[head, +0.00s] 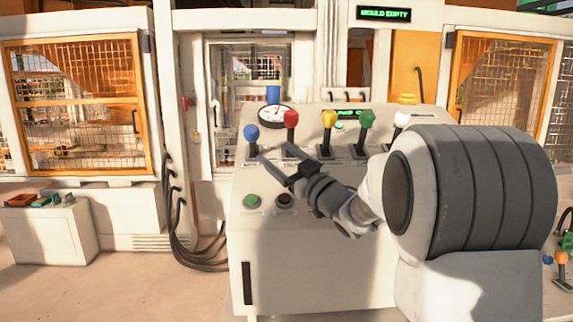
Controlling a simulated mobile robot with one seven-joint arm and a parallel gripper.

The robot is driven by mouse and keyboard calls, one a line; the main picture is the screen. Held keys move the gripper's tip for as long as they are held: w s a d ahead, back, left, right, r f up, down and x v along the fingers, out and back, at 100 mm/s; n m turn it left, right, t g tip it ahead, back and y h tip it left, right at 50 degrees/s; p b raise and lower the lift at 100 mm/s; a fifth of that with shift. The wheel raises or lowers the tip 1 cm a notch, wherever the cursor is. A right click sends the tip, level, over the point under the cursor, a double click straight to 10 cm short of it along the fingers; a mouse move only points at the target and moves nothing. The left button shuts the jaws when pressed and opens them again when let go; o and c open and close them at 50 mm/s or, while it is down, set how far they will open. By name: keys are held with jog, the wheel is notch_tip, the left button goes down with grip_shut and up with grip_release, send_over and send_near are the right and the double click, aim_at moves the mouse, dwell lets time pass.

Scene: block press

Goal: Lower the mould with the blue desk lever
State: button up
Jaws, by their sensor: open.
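The blue desk lever (251,133) has a round blue knob and stands at the left end of a row of levers on the white control desk (330,270). My gripper (270,157) reaches in from the right and is open, with its fingers close to the blue lever's stem just below the knob. I cannot tell whether the fingers touch it. The mould itself cannot be made out behind the press window (248,70). A green-lit sign (384,14) above reads "MOULD EMPTY".
Red (291,118), yellow (329,118), green (366,118) and white (401,119) levers stand to the right. A dial gauge (275,118) sits behind the blue lever. A green button (252,201) and a dark button (285,200) are on the desk front. Cables (180,225) hang at the left.

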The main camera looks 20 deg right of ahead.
jog(key=v, duration=0.2)
jog(key=shift+s+d+f, duration=0.15)
jog(key=shift+s, duration=0.1)
dwell(1.0)
